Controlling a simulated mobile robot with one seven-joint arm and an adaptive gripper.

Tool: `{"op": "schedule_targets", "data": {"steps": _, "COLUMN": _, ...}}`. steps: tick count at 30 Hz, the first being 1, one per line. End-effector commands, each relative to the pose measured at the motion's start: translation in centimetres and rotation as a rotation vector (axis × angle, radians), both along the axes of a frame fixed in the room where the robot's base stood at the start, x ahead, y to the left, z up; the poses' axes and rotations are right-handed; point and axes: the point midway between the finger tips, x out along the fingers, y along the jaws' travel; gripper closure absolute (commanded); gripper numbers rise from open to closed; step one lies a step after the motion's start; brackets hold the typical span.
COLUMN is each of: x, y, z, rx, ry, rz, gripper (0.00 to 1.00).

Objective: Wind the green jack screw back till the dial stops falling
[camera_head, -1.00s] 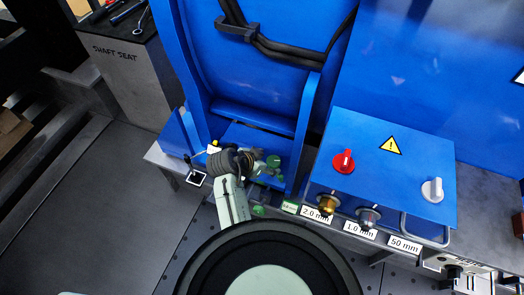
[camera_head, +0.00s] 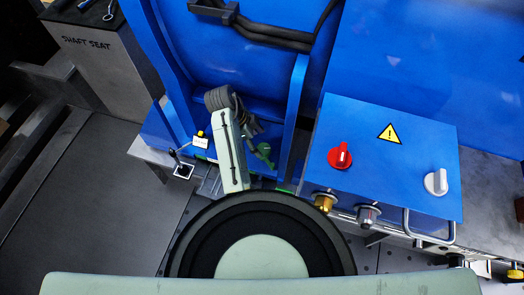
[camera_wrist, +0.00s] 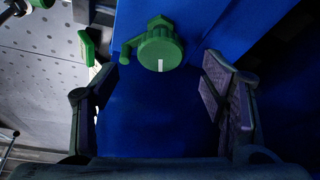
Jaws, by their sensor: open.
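The green jack screw (camera_wrist: 160,47) has a round knurled knob with a white mark and a small crank arm. In the wrist view it sits at the top centre, beyond and between my open fingers, untouched. In the head view a green part of it (camera_head: 264,150) shows just right of my gripper (camera_head: 248,128), whose fingers are mostly hidden by my wrist. My gripper also shows in the wrist view (camera_wrist: 160,85), open and empty. A small dial on a stand with a white face (camera_head: 201,143) is left of my gripper; its reading is too small to tell.
A blue box with a red knob (camera_head: 340,155) and a white knob (camera_head: 436,181) stands to the right, brass and steel fittings on its front. Blue uprights flank my gripper. The shaft seat block (camera_head: 85,50) is at upper left.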

Motion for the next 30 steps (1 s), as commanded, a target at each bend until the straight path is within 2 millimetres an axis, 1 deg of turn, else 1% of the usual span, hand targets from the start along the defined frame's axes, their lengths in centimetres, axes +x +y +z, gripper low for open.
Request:
{"op": "schedule_targets", "data": {"steps": 1, "x": 0.0, "y": -0.4, "z": -1.5, "rx": 0.0, "ry": 0.0, "rz": -0.003, "gripper": 0.33}}
{"op": "schedule_targets", "data": {"steps": 4, "x": 0.0, "y": -0.9, "z": -2.6, "rx": 0.0, "ry": -0.001, "rz": -0.003, "gripper": 0.33}}
{"op": "schedule_targets", "data": {"steps": 5, "x": 0.0, "y": -1.1, "z": -2.4, "rx": -0.001, "ry": 0.001, "rz": -0.001, "gripper": 0.33}}
{"op": "schedule_targets", "data": {"steps": 9, "x": 0.0, "y": -1.6, "z": -3.6, "rx": -0.001, "ry": 0.001, "rz": 0.0, "gripper": 0.33}}
{"op": "schedule_targets", "data": {"steps": 12, "x": 0.1, "y": -1.8, "z": -4.1, "rx": -0.001, "ry": 0.0, "rz": 0.0, "gripper": 0.33}}
{"op": "schedule_targets", "data": {"steps": 20, "x": 0.1, "y": -1.8, "z": -4.2, "rx": 0.0, "ry": -0.001, "rz": 0.0, "gripper": 0.33}}
{"op": "schedule_targets", "data": {"steps": 23, "x": 0.1, "y": -1.8, "z": -4.2, "rx": 0.0, "ry": -0.001, "rz": 0.0, "gripper": 0.39}}
{"op": "schedule_targets", "data": {"steps": 30, "x": 0.1, "y": -1.8, "z": -4.2, "rx": 0.0, "ry": -0.001, "rz": 0.0, "gripper": 0.55}}
